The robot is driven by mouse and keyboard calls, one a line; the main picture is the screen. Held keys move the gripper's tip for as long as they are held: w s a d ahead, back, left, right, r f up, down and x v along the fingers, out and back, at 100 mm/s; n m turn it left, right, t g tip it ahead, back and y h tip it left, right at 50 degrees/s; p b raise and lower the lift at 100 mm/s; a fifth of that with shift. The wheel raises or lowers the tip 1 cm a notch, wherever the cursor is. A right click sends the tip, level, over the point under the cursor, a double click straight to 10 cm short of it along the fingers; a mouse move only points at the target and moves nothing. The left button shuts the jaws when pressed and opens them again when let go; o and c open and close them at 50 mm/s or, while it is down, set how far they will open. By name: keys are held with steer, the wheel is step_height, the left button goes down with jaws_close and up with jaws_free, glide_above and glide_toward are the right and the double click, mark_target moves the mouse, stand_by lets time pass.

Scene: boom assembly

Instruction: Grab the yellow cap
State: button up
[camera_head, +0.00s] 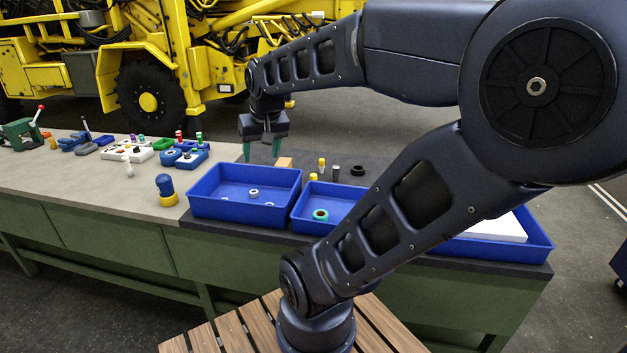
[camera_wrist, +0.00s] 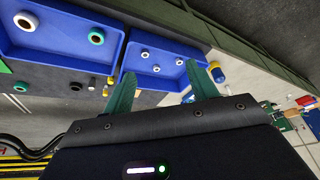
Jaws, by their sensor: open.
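My gripper (camera_head: 262,152) is open and empty, its two teal fingers pointing down above the far side of the left blue bin. In the wrist view my gripper (camera_wrist: 161,70) has its fingers spread apart over the bin side. A small piece with a yellow top (camera_head: 322,163) stands on the dark mat, to the right of the gripper. A second yellow-topped piece (camera_head: 314,177) is partly hidden behind a bin wall. Small yellow pieces (camera_wrist: 110,80) also show beside the left finger in the wrist view. I cannot tell which one is the yellow cap.
A left blue bin (camera_head: 245,215) holds small light rings; the middle bin (camera_head: 300,226) holds a green-edged ring. A tan block (camera_head: 285,162), grey cylinder (camera_head: 336,172) and black ring (camera_head: 358,170) are nearby. A blue-and-yellow piece (camera_head: 165,190) stands left of the bins.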

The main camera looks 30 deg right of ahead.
steer(key=w+d+f+m+g, duration=0.1)
steer(key=w+d+m, duration=0.5)
steer(key=w, duration=0.7)
steer(key=m+g+h, duration=0.4)
steer(key=m+h, duration=0.1)
steer(key=m, duration=0.7)
glide_above(313, 175)
steer(key=a, duration=0.3)
step_height(313, 175, down, 27)
steer(key=x, duration=0.5)
steer(key=shift+w, duration=0.35)
steer(key=x, duration=0.5)
steer(key=shift+a+f, duration=0.15)
steer(key=shift+a, duration=0.25)
steer(key=shift+c, duration=0.5)
steer(key=c, duration=0.9)
